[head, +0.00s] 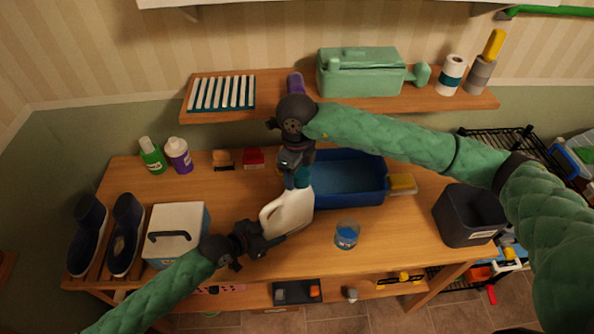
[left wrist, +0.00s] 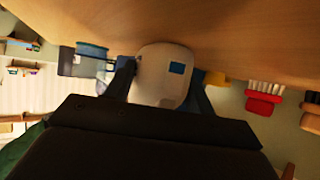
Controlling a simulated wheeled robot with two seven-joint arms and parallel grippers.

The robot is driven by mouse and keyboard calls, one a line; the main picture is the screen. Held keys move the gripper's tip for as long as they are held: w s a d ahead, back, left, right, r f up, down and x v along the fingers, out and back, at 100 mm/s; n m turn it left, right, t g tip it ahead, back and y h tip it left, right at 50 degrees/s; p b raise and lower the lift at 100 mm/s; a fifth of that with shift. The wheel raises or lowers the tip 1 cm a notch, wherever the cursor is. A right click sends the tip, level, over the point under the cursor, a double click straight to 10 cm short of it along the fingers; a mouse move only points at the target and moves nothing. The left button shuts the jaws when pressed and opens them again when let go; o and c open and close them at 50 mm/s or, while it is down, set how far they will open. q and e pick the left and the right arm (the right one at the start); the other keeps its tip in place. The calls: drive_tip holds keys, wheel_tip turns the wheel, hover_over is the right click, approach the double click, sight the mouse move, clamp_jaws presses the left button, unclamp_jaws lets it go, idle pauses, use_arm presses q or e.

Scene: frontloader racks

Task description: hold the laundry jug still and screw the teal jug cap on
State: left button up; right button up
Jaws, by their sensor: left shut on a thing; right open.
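The white laundry jug (head: 291,212) stands on the wooden table, left of centre. My left gripper (head: 268,240) is shut on its lower body; in the left wrist view the fingers lie on both sides of the jug (left wrist: 160,75). The teal jug cap (head: 302,177) is at the top of the jug, partly hidden by my right gripper (head: 295,178). My right gripper points down over it from above, its fingers open around the cap area. I cannot tell how the cap sits on the neck.
A blue basin (head: 350,178) stands right behind the jug. A clear cup with blue contents (head: 347,235) is to the right, and a dark bin (head: 468,215) farther right. A white box (head: 178,222) stands left. A shelf with a green case (head: 358,72) is above.

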drive_tip(key=shift+r, duration=0.1)
idle(0.5)
drive_tip(key=shift+r, duration=2.9)
wheel_tip(320, 180, up, 12)
drive_tip(key=shift+w, duration=0.15)
drive_tip(key=shift+a, duration=0.1)
use_arm(q)
drive_tip(key=o, duration=0.8)
drive_tip(key=v, duration=1.2)
